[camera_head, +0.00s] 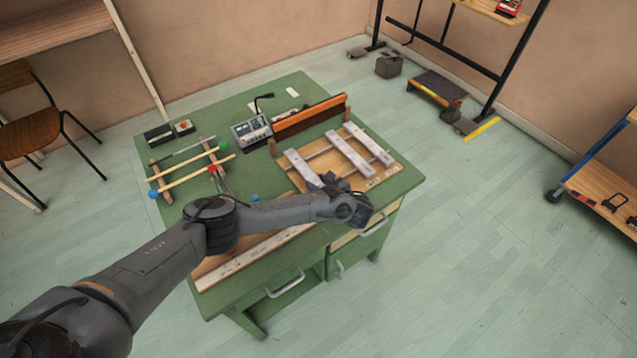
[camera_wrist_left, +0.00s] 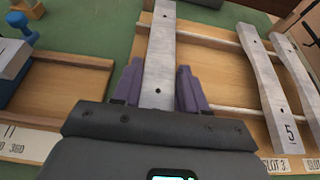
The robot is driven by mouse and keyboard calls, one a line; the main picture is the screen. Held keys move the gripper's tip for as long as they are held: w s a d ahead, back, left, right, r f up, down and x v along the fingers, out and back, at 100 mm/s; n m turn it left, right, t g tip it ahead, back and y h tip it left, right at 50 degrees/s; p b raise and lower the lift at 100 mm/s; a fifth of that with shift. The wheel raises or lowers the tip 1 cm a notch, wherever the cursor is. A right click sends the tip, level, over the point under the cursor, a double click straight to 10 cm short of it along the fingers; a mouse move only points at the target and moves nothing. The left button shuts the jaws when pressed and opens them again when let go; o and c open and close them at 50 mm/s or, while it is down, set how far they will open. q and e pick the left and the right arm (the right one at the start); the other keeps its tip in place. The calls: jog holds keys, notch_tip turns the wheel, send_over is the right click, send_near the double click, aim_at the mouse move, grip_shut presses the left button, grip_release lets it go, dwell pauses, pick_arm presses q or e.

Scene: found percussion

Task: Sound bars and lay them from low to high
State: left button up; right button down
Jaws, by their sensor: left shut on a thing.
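My left gripper (camera_head: 330,182) is at the left end of a wooden rack (camera_head: 384,177). In the left wrist view its purple fingers (camera_wrist_left: 159,82) are shut on a flat grey metal bar (camera_wrist_left: 160,45), one on each side; the bar also shows in the head view (camera_head: 300,168). A second grey bar (camera_head: 347,154), marked 5 in the left wrist view (camera_wrist_left: 268,85), and a third bar (camera_head: 371,143) lie across the rack's rails to the right. Mallets with blue, red (camera_head: 212,168) and green heads rest on a stand at the table's left. My right gripper is out of view.
The green table (camera_head: 290,90) also carries a meter box (camera_head: 251,130), a long orange-brown piece (camera_head: 308,116) behind the rack, and a long wooden board (camera_head: 240,262) along the front. Slot labels (camera_wrist_left: 275,164) run along the rack's near edge.

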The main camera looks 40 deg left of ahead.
pick_arm(q)
jog(key=shift+f, duration=0.35)
jog(key=o, duration=1.3)
